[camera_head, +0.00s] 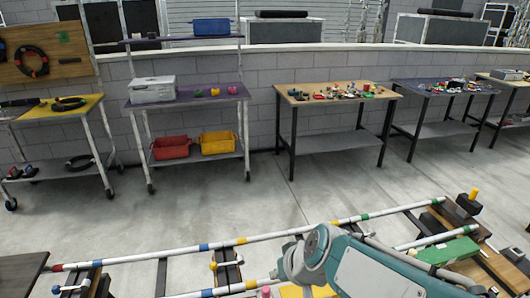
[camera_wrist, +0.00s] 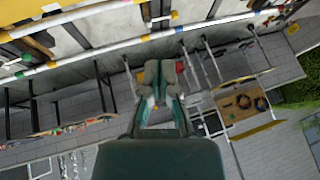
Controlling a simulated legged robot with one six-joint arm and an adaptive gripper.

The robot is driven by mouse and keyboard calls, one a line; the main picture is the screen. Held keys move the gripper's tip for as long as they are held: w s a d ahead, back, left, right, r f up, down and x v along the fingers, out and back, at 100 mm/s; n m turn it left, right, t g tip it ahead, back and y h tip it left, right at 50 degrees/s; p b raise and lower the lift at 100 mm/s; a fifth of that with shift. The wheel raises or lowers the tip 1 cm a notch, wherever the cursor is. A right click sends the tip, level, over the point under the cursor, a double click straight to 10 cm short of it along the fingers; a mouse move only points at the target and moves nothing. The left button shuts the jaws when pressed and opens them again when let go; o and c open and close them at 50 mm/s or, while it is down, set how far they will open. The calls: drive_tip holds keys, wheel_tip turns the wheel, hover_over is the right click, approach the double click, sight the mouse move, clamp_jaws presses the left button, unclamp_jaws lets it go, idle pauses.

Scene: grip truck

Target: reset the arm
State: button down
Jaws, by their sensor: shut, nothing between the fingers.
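My gripper (camera_wrist: 158,78) shows in the middle of the wrist view, with its dark green body below it. Its fingers are shut and I see nothing held between them. The wrist view is tilted, with the pipes across its top and the wall and tables below. In the head view my teal and grey arm rises from the bottom right, in front of the pipe frame. I cannot make out the fingers there.
A frame of white pipes with coloured bands (camera_head: 205,246) lies in front of me. Beyond open floor (camera_head: 225,205), a wooden-topped table (camera_head: 290,87) with small parts, a purple-topped cart with a red bin (camera_head: 171,148) and yellow bin (camera_head: 217,142), and a yellow-topped cart (camera_head: 70,112) line a grey wall.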

drive_tip(key=s+d+r+m+h, duration=0.2)
drive_tip(key=s+d+r+h, duration=0.2)
drive_tip(key=s+d, duration=0.5)
drive_tip(key=d+r, duration=0.1)
drive_tip(key=d, duration=0.2)
drive_tip(key=shift+s+d+r+t, duration=0.15)
drive_tip(key=shift+s+r+t, duration=0.15)
drive_tip(key=shift+s+r, duration=0.1)
